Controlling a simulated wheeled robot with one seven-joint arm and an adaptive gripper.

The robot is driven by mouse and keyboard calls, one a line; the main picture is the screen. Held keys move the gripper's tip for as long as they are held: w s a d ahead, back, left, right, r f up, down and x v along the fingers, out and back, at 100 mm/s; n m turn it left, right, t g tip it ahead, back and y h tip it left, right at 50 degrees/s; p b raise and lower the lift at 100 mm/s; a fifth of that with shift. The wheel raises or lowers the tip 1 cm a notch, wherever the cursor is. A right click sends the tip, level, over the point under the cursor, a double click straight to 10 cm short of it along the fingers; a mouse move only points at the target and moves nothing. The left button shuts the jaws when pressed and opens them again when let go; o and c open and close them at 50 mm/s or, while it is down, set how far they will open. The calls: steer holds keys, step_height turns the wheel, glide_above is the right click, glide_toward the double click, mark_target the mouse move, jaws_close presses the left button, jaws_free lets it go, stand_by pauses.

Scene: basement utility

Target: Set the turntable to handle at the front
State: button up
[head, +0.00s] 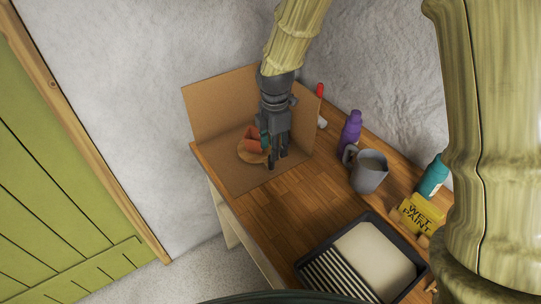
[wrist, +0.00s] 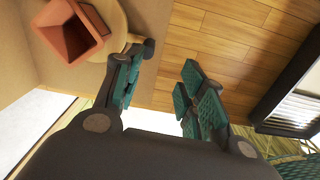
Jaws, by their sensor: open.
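The turntable (head: 244,155) is a round pale wooden disc at the back left of the bench, in the corner of a cardboard screen. Its edge also shows at the top left of the wrist view (wrist: 116,18). An orange-brown square pot (head: 252,140) stands on it; in the wrist view the pot (wrist: 72,32) shows its open mouth. My gripper (head: 275,164) points down at the disc's right side, partly hiding it. In the wrist view my gripper (wrist: 164,62) is open with nothing between its fingers; one finger is close to the disc's rim.
A cardboard screen (head: 215,105) stands behind and beside the turntable. To the right are a purple bottle (head: 350,131), a grey mug (head: 369,172), a teal bottle (head: 433,176) and a yellow sign (head: 421,215). A paint tray (head: 365,262) is at the front. Bare bench lies between.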

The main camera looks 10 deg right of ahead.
steer(key=w+f, duration=0.1)
steer(key=f, duration=0.1)
steer(key=w+f, duration=0.1)
steer(key=f, duration=0.1)
steer(key=w+f+p, duration=0.1)
steer(key=f, duration=0.1)
steer(key=shift+w+a, duration=0.1)
steer(key=shift+a, duration=0.05)
steer(key=shift+s+f, duration=0.2)
steer(key=shift+f, duration=0.05)
steer(key=shift+s+f, duration=0.1)
steer(key=shift+s, duration=0.6)
steer(key=shift+w+f, duration=0.45)
steer(key=shift+w, duration=0.15)
steer(key=shift+s+r, duration=0.25)
steer(key=shift+s, duration=0.1)
steer(key=c, duration=0.6)
steer(key=shift+w+f, duration=0.1)
steer(key=shift+f, duration=0.05)
jaws_close()
steer(key=shift+a, duration=0.2)
steer(key=shift+d, duration=0.2)
